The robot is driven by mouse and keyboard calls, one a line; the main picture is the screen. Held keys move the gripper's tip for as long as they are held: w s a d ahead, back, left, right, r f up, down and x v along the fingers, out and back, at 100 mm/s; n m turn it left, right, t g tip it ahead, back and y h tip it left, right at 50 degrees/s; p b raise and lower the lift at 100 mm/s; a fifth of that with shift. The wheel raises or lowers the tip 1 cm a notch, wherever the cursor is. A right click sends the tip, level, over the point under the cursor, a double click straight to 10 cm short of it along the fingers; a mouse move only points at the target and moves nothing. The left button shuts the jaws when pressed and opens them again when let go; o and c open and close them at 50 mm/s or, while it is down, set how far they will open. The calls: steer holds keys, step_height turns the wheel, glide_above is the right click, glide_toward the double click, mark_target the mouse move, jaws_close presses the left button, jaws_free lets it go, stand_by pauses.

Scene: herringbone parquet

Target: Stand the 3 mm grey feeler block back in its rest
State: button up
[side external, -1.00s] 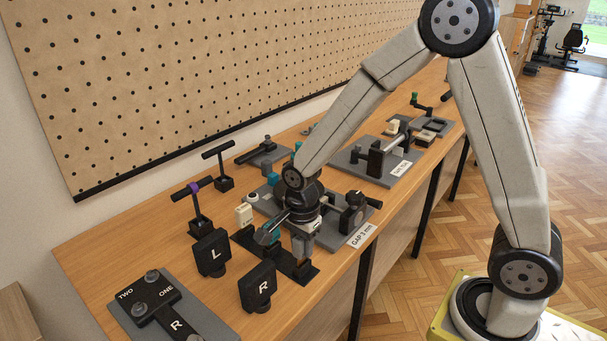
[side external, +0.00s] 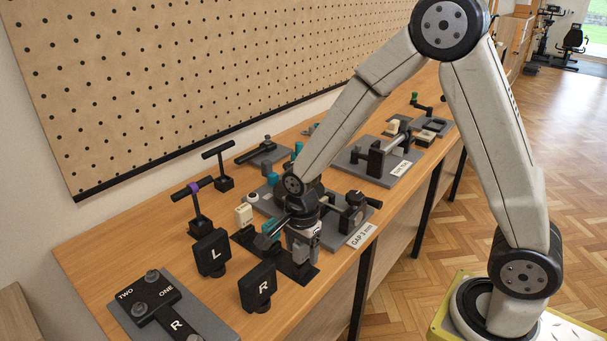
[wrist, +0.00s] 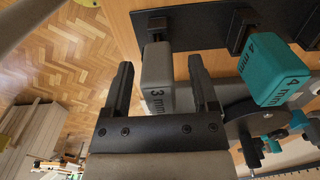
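The grey 3 mm block (wrist: 157,85) is between the two fingers of my gripper (wrist: 162,85) in the wrist view. A gap shows on both sides of it, so the fingers are open around it, not touching. Its black foot end (wrist: 155,24) is at the black rest strip (wrist: 200,18), and it appears to stand there; exact seating is hard to tell. In the side view my gripper (side external: 292,243) is low over the rest strip (side external: 305,277) and largely hides the block.
The teal 4 mm block (wrist: 265,72) stands close beside my right finger in the wrist view. The GAP 3 mm fixture (side external: 352,214) is just behind, to the right.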

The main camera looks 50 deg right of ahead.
steer(key=shift+r, duration=0.15)
steer(key=shift+r, duration=3.75)
steer(key=shift+s, duration=0.1)
steer(key=s+d+f+n+t, duration=0.2)
steer(key=s+n, duration=0.6)
steer(key=n, duration=1)
steer(key=shift+d+t, duration=0.3)
steer(key=shift+d, duration=0.2)
steer(key=shift+f, duration=0.1)
